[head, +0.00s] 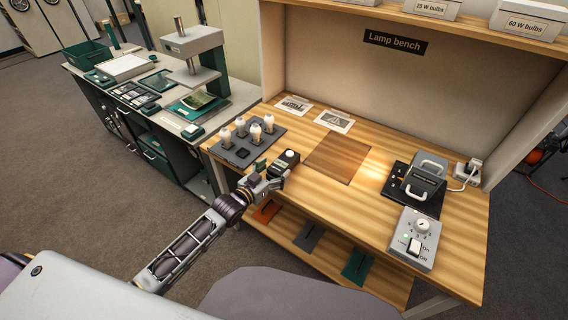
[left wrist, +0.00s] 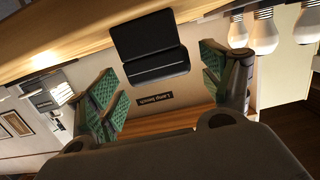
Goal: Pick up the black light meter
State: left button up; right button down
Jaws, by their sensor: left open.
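The black light meter (head: 288,158), a small dark box with a pale round top, sits on the wooden lamp bench near its front left edge. My left gripper (head: 272,171) is open just in front of it, reaching in from the left. In the left wrist view, which is upside down, the meter (left wrist: 148,45) shows dark and blocky between and beyond the green-padded fingers of the gripper (left wrist: 158,78). The fingers look apart from it. My right gripper is not in view.
A dark tray (head: 243,155) with several white bulbs stands just left of the meter. A brown mat (head: 338,157) lies to its right. A shelf with boxes overhangs the back.

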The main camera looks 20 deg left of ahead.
aim_at(280, 164)
pick_arm(q)
jog(key=shift+w, duration=0.15)
jog(key=shift+x, duration=1.1)
jog(key=shift+r+x, duration=0.2)
jog(key=shift+x, duration=1.15)
jog(key=c, duration=1)
